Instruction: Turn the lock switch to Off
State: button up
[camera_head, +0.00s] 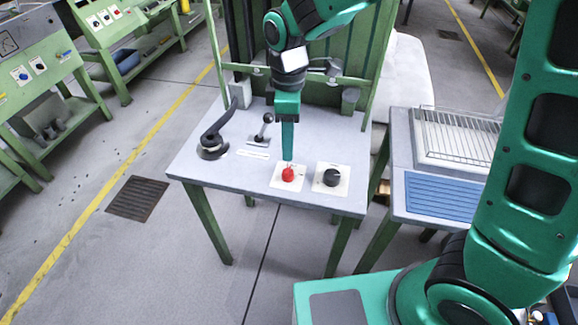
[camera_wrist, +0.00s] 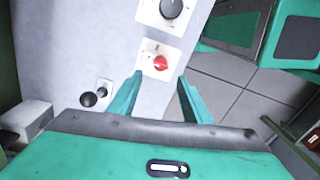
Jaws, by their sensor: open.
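A red rotary knob (camera_head: 288,174) sits on a square white plate near the front edge of the grey table (camera_head: 232,173). In the wrist view the red knob (camera_wrist: 160,63) lies just beyond the fingertips, in line with the gap between them. A black round knob (camera_head: 331,177) on a similar plate is to its right; the black knob (camera_wrist: 171,8) is at the top of the wrist view. The labels are too small to read. My gripper (camera_head: 288,158) points down, open and empty, close to the red knob. Contact cannot be told.
A black crank handle (camera_head: 212,144) and a small lever with a ball knob (camera_head: 264,128) stand on the table's left side. Green posts rise behind. A side table with a blue ribbed mat (camera_head: 442,195) and a wire rack (camera_head: 458,140) is at the right.

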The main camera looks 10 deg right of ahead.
aim_at(289, 168)
jog(key=f, duration=0.9)
jog(key=shift+s+f, duration=0.25)
jog(key=shift+f, duration=0.15)
jog(key=c, duration=1)
